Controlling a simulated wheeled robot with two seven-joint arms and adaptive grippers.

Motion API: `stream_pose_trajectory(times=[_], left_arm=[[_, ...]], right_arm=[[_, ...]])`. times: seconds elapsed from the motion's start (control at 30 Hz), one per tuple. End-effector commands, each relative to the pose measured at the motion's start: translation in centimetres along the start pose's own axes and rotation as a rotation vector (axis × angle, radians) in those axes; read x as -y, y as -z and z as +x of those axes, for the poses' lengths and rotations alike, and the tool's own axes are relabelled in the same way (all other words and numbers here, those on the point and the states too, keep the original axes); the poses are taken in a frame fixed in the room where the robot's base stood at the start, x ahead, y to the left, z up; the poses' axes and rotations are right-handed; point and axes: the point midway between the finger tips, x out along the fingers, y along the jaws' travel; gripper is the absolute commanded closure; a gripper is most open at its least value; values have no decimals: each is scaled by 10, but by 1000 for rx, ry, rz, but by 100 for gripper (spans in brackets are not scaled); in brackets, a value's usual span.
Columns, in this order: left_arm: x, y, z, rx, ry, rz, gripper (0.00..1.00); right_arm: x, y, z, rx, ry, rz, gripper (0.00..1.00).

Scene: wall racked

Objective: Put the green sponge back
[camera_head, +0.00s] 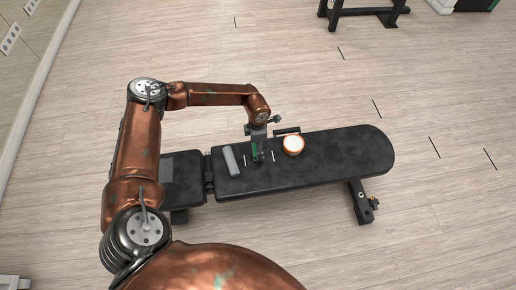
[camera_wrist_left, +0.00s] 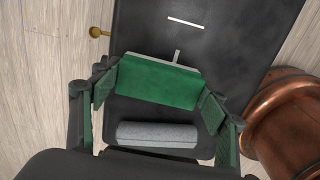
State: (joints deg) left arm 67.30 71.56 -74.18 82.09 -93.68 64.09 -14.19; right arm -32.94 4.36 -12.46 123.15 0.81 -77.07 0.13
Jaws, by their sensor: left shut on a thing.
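In the left wrist view the green sponge (camera_wrist_left: 158,82) is a flat green block with a pale edge and a small pale tab at its far side. My left gripper (camera_wrist_left: 160,92) is shut on it, one green-padded finger at each end. In the head view my left gripper (camera_head: 258,152) points down over the black padded bench (camera_head: 340,153), near its middle. The sponge is hard to tell from the green finger pads there. I cannot tell whether the sponge touches the bench. My right gripper is not in view.
A grey roll (camera_head: 231,160) lies on the bench just left of the gripper, and shows in the wrist view (camera_wrist_left: 157,133). An orange-rimmed white round thing (camera_head: 293,145) sits to the right. Short white lines mark the bench. Its right end is clear.

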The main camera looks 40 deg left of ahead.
Motion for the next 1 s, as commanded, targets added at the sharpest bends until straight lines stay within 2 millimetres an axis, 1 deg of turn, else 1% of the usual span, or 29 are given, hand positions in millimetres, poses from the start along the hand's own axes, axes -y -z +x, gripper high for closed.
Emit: stream_pose_trajectory(times=[0.03, 0.1, 0.2, 0.33, 0.57, 0.73, 0.77, 1.0], left_arm=[[-3, 0, 9, -3, 2, -1, 56], [-2, 0, 18, -5, 3, 0, 56], [-2, 0, 26, -3, 2, 0, 56], [-2, 0, 30, -1, 1, -1, 56], [-2, 0, 30, -1, 0, -1, 56], [-2, 0, 35, -2, 1, -1, 56], [-2, 0, 34, -1, 0, -1, 30], [-2, 0, 34, -1, 0, -1, 15]], right_arm=[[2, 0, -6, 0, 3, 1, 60], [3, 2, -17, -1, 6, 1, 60], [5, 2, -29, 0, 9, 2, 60], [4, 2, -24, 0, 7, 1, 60], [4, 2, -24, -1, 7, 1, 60], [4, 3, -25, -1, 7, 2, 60], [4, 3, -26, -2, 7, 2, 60], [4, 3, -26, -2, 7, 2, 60]])
